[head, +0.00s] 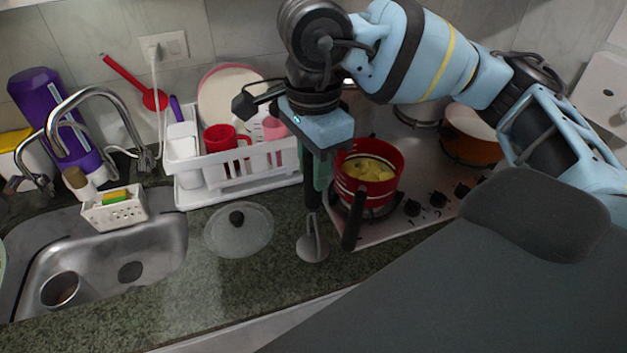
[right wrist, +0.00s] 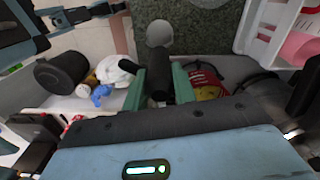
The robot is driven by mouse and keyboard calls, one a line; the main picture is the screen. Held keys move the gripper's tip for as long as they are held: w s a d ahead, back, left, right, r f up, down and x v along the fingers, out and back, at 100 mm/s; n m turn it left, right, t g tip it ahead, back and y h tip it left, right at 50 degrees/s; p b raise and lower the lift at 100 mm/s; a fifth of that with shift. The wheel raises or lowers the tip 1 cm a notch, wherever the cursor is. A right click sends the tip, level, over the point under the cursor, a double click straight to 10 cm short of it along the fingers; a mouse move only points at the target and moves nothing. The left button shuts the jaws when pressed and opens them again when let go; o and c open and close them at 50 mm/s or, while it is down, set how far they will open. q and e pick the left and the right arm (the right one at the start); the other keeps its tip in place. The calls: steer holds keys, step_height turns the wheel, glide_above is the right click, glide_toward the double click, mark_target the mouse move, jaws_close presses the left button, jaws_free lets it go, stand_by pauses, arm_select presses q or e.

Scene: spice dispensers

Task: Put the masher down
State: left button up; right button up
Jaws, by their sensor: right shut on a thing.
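The masher (head: 312,246) has a dark handle and a pale grey round head. It hangs handle-up from my right gripper (head: 317,170), with its head low over the counter between the glass lid and the stove. I cannot tell whether the head touches the counter. In the right wrist view the green fingers of my right gripper (right wrist: 159,88) are shut around the dark handle, and the masher's round head (right wrist: 159,33) shows beyond them over the speckled counter. My left gripper is not in view.
A red pot (head: 352,182) with yellow pieces stands on the stove (head: 420,215), its dark handle pointing toward the front. A glass lid (head: 238,229) lies left of the masher. A white dish rack (head: 240,180) stands behind. The sink (head: 155,255) is at left. Bare counter (head: 235,290) lies in front.

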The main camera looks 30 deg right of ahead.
mark_target(313, 209)
steer(key=shift+f, duration=1.7)
steer(key=shift+f, duration=0.15)
steer(key=shift+f, duration=0.1)
steer(key=o, duration=1)
